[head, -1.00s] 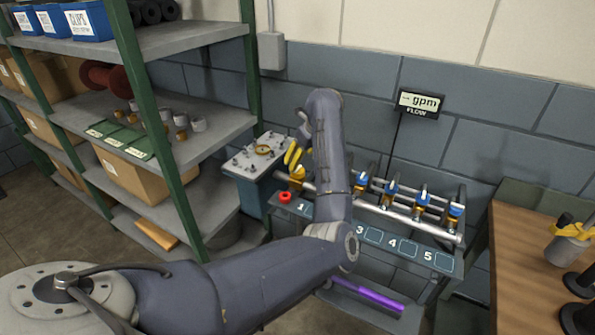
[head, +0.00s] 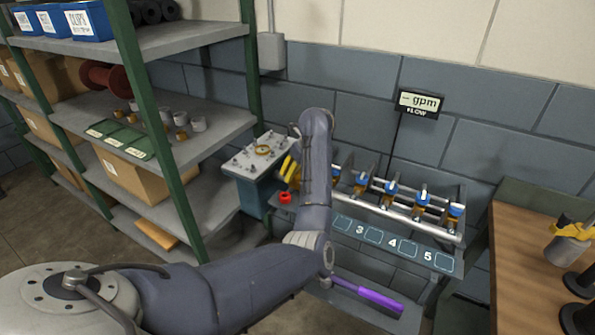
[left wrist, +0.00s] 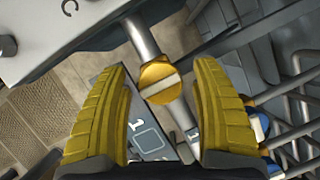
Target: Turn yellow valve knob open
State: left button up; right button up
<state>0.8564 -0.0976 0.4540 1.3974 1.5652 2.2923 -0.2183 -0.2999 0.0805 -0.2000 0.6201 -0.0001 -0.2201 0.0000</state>
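The yellow valve knob (left wrist: 160,83) shows in the left wrist view as a round cap with a pale bar across its face, on a grey pipe (left wrist: 143,40). My left gripper (left wrist: 161,72) is open, with one yellow finger on each side of the knob and a visible gap on both sides. In the head view my left arm crosses the valve bench, and only part of the yellow left gripper (head: 288,168) shows beside it. The knob is largely hidden there. My right gripper is not in view.
Several blue-handled valves (head: 390,187) stand along the pipe to the right, above a numbered panel (head: 408,249). A red knob (head: 285,197) is at the panel's left. A control box (head: 254,157) and shelving (head: 215,125) stand left; a wooden bench (head: 520,260) stands right.

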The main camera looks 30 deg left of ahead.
pick_arm(q)
jog(key=c, duration=1.2)
jog(key=shift+n, duration=0.3)
jog(key=n+g, duration=0.1)
jog(key=n, duration=0.2)
jog(key=shift+n+g, duration=0.3)
jog(key=shift+n, duration=0.1)
jog(key=n+g, duration=0.1)
jog(key=n, duration=0.3)
jog(key=shift+n+g, duration=0.3)
jog(key=shift+g, duration=0.1)
jog(key=n+g+h, duration=0.1)
jog(key=n, duration=0.5)
jog(key=n+g+h, duration=0.1)
jog(key=n, duration=0.1)
jog(key=shift+n+h, duration=0.3)
jog(key=shift+f+n, duration=0.15)
jog(key=shift+n, duration=0.15)
jog(key=o, duration=1.2)
jog(key=shift+s, duration=0.1)
jog(key=shift+o, duration=0.3)
